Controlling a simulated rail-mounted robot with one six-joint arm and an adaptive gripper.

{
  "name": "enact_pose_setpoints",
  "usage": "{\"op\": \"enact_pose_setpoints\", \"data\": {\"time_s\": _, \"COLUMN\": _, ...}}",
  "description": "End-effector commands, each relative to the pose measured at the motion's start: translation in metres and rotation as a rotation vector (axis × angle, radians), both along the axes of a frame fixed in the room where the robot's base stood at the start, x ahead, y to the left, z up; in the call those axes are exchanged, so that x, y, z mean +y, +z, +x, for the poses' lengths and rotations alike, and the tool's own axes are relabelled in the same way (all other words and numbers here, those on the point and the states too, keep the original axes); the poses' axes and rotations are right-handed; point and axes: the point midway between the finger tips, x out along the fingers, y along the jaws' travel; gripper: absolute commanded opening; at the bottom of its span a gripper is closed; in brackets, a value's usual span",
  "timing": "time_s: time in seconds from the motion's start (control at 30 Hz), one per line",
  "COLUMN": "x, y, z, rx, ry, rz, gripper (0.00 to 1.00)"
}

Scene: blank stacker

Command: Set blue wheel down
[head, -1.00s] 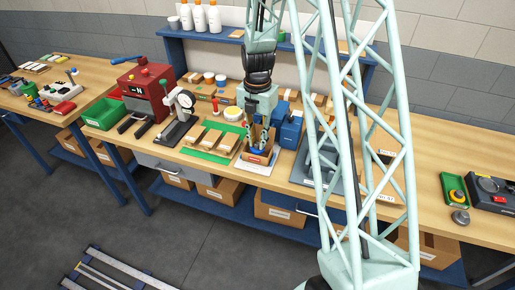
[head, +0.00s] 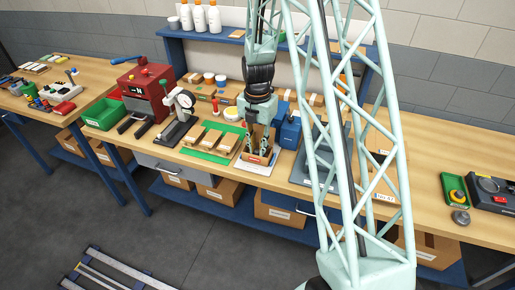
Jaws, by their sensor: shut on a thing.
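My gripper (head: 259,144) points down into an open-topped wooden stacker box (head: 257,160) with a red label on its front, near the front edge of the bench. The fingers are inside the box, below its upper edges. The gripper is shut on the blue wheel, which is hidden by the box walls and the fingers. I cannot tell whether the wheel touches the bottom of the box.
A blue block-shaped device (head: 290,131) stands close to the right of the stacker. A green mat with wooden blocks (head: 215,139) lies to the left, beside a dial gauge stand (head: 181,112). A grey tray (head: 316,172) lies to the right.

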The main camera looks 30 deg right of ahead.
Motion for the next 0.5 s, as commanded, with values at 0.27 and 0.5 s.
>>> {"op": "enact_pose_setpoints", "data": {"time_s": 0.27, "x": 0.0000, "y": -0.0011, "z": 0.0001, "rx": 0.000, "ry": 0.000, "rz": 0.000, "gripper": 0.05}}
{"op": "enact_pose_setpoints", "data": {"time_s": 0.5, "x": 0.0000, "y": -0.0027, "z": 0.0000, "rx": 0.000, "ry": 0.000, "rz": 0.000, "gripper": 0.27}}
